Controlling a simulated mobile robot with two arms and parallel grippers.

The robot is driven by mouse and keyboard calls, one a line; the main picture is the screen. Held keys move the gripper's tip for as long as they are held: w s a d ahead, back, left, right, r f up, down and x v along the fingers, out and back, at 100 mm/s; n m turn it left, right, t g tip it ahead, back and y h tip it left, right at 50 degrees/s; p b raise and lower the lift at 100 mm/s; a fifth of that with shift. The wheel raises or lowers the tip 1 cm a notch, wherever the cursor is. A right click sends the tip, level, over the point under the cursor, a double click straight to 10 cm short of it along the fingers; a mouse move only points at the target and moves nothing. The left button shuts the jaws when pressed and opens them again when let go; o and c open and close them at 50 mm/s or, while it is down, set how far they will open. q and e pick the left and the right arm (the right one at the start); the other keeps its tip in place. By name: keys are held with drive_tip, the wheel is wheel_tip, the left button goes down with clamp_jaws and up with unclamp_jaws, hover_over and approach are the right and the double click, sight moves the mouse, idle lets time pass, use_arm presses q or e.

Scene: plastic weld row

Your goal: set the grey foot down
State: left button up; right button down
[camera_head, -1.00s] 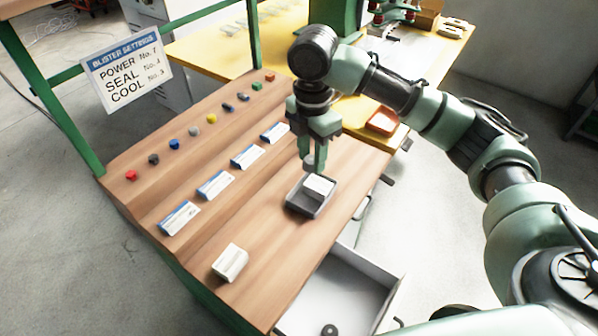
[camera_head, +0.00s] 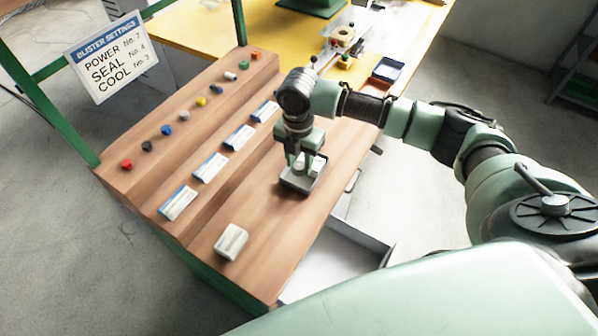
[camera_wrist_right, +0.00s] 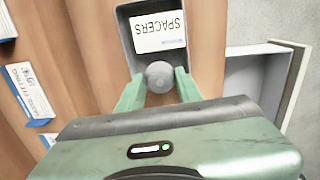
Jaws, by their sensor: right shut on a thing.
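The grey foot (camera_wrist_right: 160,75) is a small round grey piece between the fingertips of my right gripper (camera_head: 300,164). The right gripper is shut on it, pointing down, at the near edge of a grey tray (camera_wrist_right: 127,42) labelled SPACERS. In the head view the tray (camera_head: 293,184) sits on the wooden bench, and the foot is small and partly covered by the fingers. I cannot tell whether the foot touches the tray. My left gripper is out of view.
A wooden bench (camera_head: 232,200) carries blue-and-white label cards (camera_head: 210,167), several small coloured knobs and a beige block (camera_head: 231,242). A white drawer (camera_head: 340,262) stands open below its right edge. A yellow table (camera_head: 200,33) with a blue bin (camera_head: 388,70) lies beyond.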

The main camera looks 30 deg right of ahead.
sight(299, 182)
drive_tip(key=shift+f, duration=2.55)
drive_tip(key=c, duration=0.9)
unclamp_jaws()
drive_tip(key=shift+f, duration=0.1)
drive_tip(key=shift+c, duration=0.2)
wheel_tip(299, 182, up, 12)
drive_tip(key=shift+a+r, duration=0.15)
drive_tip(key=shift+s, duration=0.1)
